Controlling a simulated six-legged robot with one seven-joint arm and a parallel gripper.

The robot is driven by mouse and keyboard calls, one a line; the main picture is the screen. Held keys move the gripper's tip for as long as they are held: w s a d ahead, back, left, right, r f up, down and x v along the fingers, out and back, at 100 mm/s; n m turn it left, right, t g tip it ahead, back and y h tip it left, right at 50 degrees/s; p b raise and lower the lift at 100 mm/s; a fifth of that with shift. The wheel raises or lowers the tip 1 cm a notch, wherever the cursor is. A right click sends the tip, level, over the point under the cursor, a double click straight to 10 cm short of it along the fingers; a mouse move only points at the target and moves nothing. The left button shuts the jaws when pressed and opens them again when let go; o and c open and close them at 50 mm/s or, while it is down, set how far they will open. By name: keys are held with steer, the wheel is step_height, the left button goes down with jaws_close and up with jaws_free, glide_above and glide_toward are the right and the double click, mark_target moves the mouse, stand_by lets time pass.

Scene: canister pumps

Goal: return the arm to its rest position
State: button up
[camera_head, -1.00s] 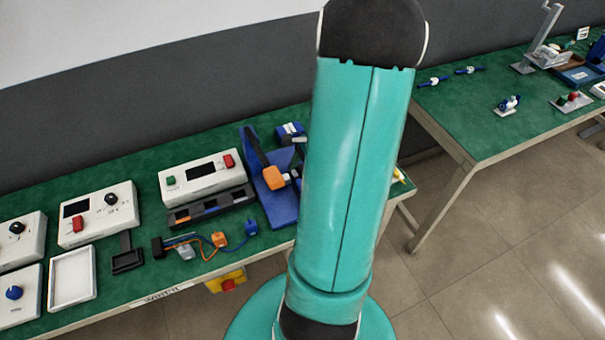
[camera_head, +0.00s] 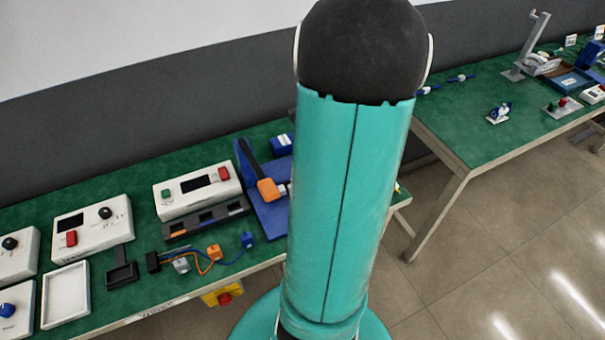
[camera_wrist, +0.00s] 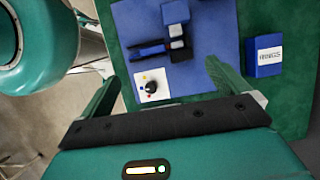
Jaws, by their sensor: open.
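My teal arm (camera_head: 348,200) rises through the middle of the head view, with its dark joint (camera_head: 362,50) near the top edge. It hides part of the left table and its right end. My gripper is out of sight in the head view. In the wrist view my gripper (camera_wrist: 170,85) shows two green fingers spread wide apart, with nothing held between them. Beyond the fingers are a blue board (camera_wrist: 215,50) with a blue and black fixture on it, and a small white block with a dark knob (camera_wrist: 150,86).
The left green table (camera_head: 120,180) carries white control boxes (camera_head: 198,187), a blue stand with an orange part (camera_head: 268,190), and small cabled connectors (camera_head: 213,252). A blue box (camera_wrist: 268,56) lies beside the board. The right table (camera_head: 480,130) holds several devices. Tiled floor (camera_head: 490,230) is clear.

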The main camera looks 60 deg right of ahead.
steer(key=v, duration=0.2)
steer(key=shift+d+r, duration=0.1)
steer(key=shift+r, duration=0.25)
steer(key=shift+s, duration=0.15)
